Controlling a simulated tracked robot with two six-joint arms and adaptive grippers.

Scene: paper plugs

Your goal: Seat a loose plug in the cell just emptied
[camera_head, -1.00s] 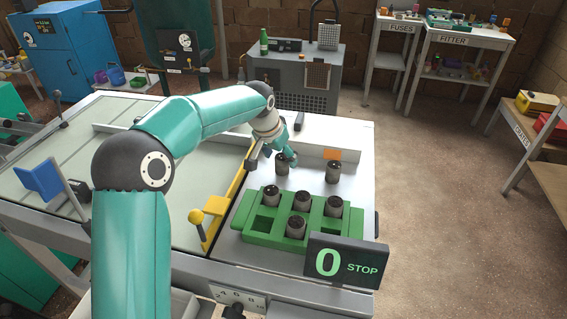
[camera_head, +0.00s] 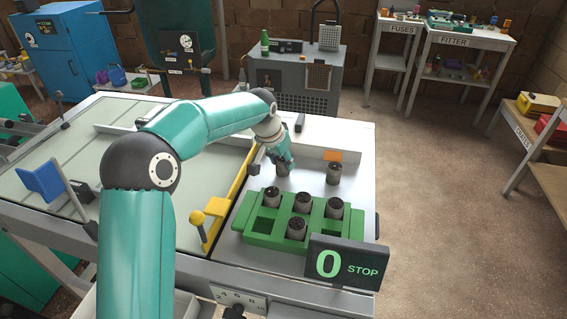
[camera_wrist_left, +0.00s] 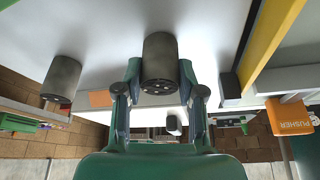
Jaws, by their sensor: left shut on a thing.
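My left gripper (camera_head: 282,162) is shut on a dark grey cylindrical plug (camera_head: 281,171) at the back of the white table, behind the green rack. In the left wrist view the held plug (camera_wrist_left: 160,60) sits between the two fingers. A second loose plug (camera_head: 333,174) stands upright to the right, apart from the gripper; it also shows in the left wrist view (camera_wrist_left: 62,78). The green rack (camera_head: 247,232) holds several plugs: its back row is full and the front middle cell has one. The front left cell (camera_head: 267,227) is empty. The front right cell is partly hidden by the display.
A display reading "0 STOP" (camera_head: 347,263) stands at the rack's front right corner. A yellow bar with a knob (camera_head: 198,217) runs along the rack's left side. The table right of the rack is clear.

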